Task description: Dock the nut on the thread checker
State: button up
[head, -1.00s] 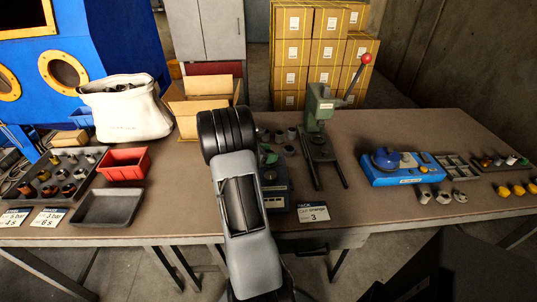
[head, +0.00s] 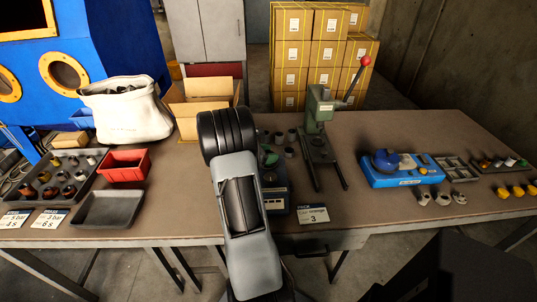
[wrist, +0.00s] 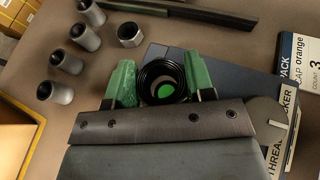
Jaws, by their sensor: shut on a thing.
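My gripper (wrist: 161,82) has two green fingers, closed on the sides of the nut (wrist: 148,84), a dark round part with ridged rings inside. A green disc shows through its middle; I cannot tell whether it touches the nut. The thread checker is a dark blue box (wrist: 228,66) under and beside the fingers, its label (wrist: 284,125) partly hidden by the gripper.
Several grey cylinders (wrist: 64,62) and a steel hex part (wrist: 130,34) stand close beside the fingers. A green lever press (head: 318,112) stands to the right of the checker. A count card (head: 312,215) is at the front edge. Bare table lies between press and blue fixture (head: 405,178).

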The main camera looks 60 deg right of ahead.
jog(key=shift+f+b, duration=0.65)
jog(key=shift+f, duration=0.15)
jog(key=o, duration=0.7)
jog(key=shift+o, duration=0.2)
jog(key=p+v, duration=0.4)
jog(key=v, duration=0.7)
jog(key=shift+w, duration=0.1)
dwell(0.5)
